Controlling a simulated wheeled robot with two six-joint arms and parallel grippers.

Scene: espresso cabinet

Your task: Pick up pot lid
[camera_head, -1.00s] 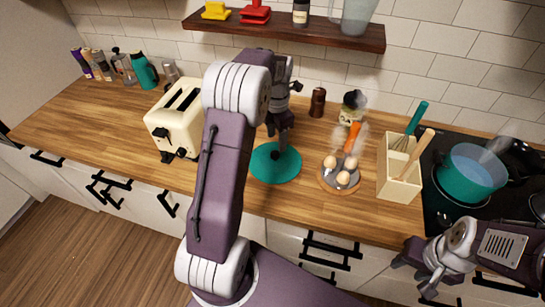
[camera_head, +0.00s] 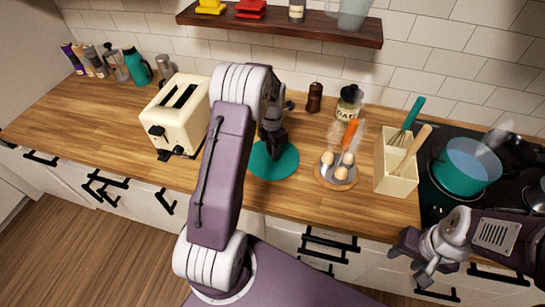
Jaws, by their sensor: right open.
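The teal pot lid (camera_head: 268,170) lies flat on the wooden counter, in front of the toaster's right side. My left gripper (camera_head: 272,148) points down over the far part of the lid and hides its centre and knob. I cannot tell whether its fingers are apart, or whether they touch the knob. My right gripper (camera_head: 410,264) is open and empty, low at the right, in front of the counter edge. The teal pot (camera_head: 462,172) stands on the black stove at the right, with liquid in it.
A cream toaster (camera_head: 172,115) stands left of my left arm. A round board with eggs (camera_head: 338,180) lies right of the lid. A utensil box (camera_head: 396,175) stands between it and the stove. A wooden shelf (camera_head: 290,28) hangs above.

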